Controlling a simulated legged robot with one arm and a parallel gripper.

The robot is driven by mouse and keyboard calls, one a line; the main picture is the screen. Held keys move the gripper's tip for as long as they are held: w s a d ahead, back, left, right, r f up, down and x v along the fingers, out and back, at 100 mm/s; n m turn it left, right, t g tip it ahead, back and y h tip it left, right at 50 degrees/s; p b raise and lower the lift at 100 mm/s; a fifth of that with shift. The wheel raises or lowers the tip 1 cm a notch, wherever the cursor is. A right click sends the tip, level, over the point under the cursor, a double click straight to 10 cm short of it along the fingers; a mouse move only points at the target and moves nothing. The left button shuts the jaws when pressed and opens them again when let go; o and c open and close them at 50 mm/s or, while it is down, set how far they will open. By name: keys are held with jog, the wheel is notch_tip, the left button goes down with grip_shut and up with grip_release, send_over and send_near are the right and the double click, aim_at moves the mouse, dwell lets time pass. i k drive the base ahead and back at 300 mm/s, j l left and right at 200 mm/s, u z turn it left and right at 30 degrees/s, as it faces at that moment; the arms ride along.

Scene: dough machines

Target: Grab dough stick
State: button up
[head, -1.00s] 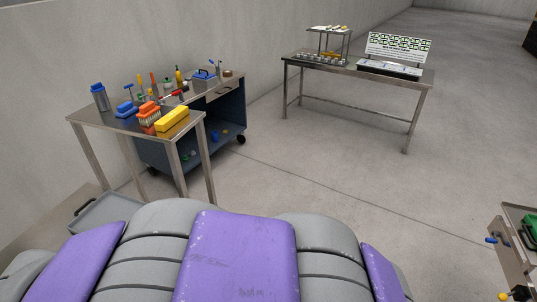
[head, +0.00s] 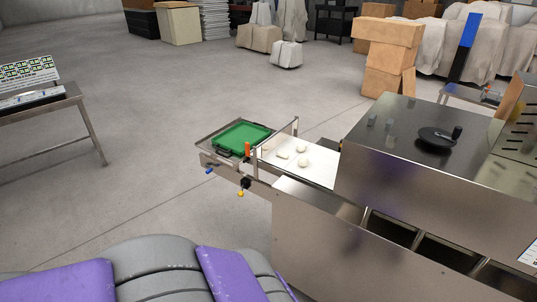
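I cannot make out a dough stick for certain in the head view. Several small pale dough pieces (head: 303,158) lie on the white surface (head: 318,174) of the steel dough machine (head: 310,240). They look rounded or slightly elongated, and are too small to tell more. A small upright orange part (head: 247,149) stands between the green tray and the dough pieces. My gripper is not in view; only my purple and grey body shows at the bottom.
A green tray (head: 240,135) sits at the machine's left end. A black hand crank (head: 438,136) is on the machine top. A steel table (head: 70,101) stands at the far left. Boxes (head: 388,52) and covered goods line the back. The floor left of the machine is clear.

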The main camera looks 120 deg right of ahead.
aim_at(281, 154)
jog(key=z, duration=4)
jog(key=i+l+z, duration=0.1)
jog(key=z, duration=0.2)
jog(key=i+l, duration=0.25)
jog(key=i, duration=0.15)
jog(key=i+l, duration=0.3)
jog(key=i, duration=0.15)
jog(key=i+l, duration=0.25)
jog(key=i, duration=0.15)
